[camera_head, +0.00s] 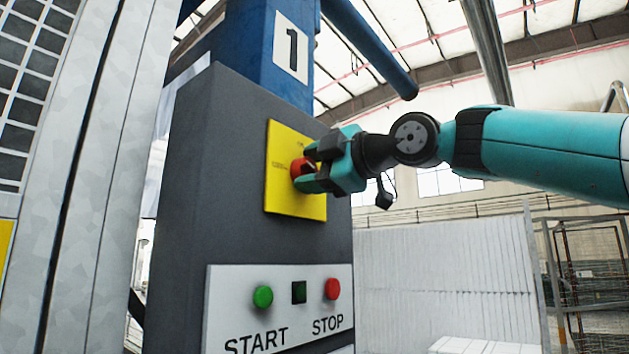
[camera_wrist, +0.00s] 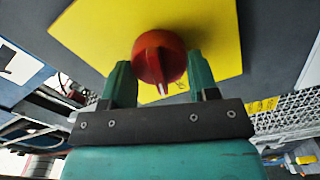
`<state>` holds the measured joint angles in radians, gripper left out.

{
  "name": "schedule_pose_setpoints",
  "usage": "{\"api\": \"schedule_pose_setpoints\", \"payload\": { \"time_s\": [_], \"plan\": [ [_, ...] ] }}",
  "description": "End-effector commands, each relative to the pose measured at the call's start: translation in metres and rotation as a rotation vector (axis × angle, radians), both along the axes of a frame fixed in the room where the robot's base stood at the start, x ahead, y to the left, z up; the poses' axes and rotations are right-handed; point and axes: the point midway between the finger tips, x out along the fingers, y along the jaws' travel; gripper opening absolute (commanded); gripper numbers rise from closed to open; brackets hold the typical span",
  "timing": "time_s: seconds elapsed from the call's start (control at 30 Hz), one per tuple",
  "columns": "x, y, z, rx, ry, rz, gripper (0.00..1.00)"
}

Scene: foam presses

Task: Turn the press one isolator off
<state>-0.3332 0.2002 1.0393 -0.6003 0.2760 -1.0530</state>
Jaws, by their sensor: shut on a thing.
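The press one isolator is a red rotary knob (camera_head: 298,168) on a yellow plate (camera_head: 284,203), on the dark grey cabinet under the number 1 sign (camera_head: 291,47). My gripper (camera_head: 309,169) reaches in from the right and is shut on the knob, with a finger on either side. In the wrist view the red knob (camera_wrist: 159,58) sits between the two green fingertips, and a pale mark shows on its raised grip. The yellow plate (camera_wrist: 215,25) lies behind it. My fingers partly hide the knob in the head view, and the plate's lettering is too small to read.
A pale metal guard stands at left. A wire cage (camera_head: 590,265) stands far right.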

Motion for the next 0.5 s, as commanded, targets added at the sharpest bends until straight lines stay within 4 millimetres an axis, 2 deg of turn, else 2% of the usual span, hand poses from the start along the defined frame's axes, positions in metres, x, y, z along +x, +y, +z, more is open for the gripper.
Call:
{"api": "schedule_pose_setpoints", "payload": {
  "time_s": [0.5],
  "plan": [
    [-0.0011,0.0016,-0.0037,-0.190,-0.240,0.006,0.31]
  ]
}}
